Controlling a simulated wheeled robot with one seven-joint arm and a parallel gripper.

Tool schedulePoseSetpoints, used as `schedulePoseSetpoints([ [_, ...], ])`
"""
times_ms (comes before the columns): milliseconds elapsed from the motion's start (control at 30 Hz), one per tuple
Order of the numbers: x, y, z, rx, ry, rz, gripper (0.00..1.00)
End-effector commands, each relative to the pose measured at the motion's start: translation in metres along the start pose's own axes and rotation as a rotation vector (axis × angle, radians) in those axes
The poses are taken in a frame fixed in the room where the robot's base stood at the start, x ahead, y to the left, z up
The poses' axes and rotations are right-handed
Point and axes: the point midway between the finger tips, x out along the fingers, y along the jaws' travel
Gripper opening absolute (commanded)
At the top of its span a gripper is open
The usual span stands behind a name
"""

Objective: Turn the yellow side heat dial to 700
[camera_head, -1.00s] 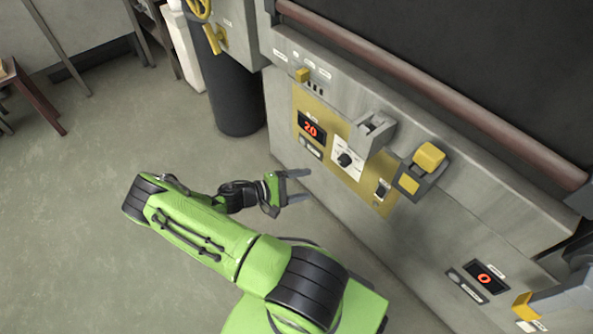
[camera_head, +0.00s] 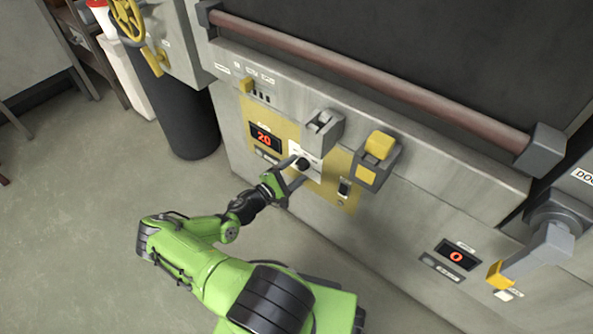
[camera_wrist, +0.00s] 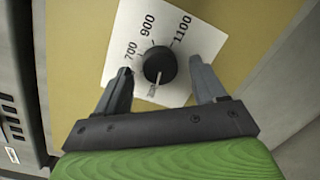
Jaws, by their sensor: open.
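The heat dial (camera_wrist: 158,66) is a round black knob on a white plate (camera_wrist: 205,38) marked 700, 900 and 1100, set in a yellow panel. Its pale pointer mark faces down in the wrist view, toward a small label that is hard to read and away from 700. In the head view the dial (camera_head: 302,164) is at the centre, beside a red display (camera_head: 265,138) reading 20. My gripper (camera_wrist: 162,80) is open, with one finger on each side of the dial. Gaps show between fingers and knob. In the head view my gripper (camera_head: 291,175) reaches the plate.
A grey bracket (camera_head: 325,130) juts out above the dial, and a yellow-and-grey switch (camera_head: 376,158) stands to its right. A second display (camera_head: 458,256) reads 0, beside a yellow-tipped lever (camera_head: 500,275). Open floor (camera_head: 80,220) lies to the left.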

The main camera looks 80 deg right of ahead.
Motion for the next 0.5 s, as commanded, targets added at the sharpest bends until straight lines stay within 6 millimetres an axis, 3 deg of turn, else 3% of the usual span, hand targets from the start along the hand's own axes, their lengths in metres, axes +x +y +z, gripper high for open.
schedulePoseSetpoints([
  [100, 0.0100, -0.0002, -0.0003, 0.000, 0.001, 0.001, 0.70],
  [333, 0.0114, 0.0004, 0.0000, -0.001, 0.001, 0.001, 0.70],
  [367, 0.0113, 0.0004, 0.0000, -0.001, 0.001, 0.001, 0.69],
  [500, 0.0112, 0.0003, 0.0000, -0.001, 0.001, 0.001, 0.47],
])
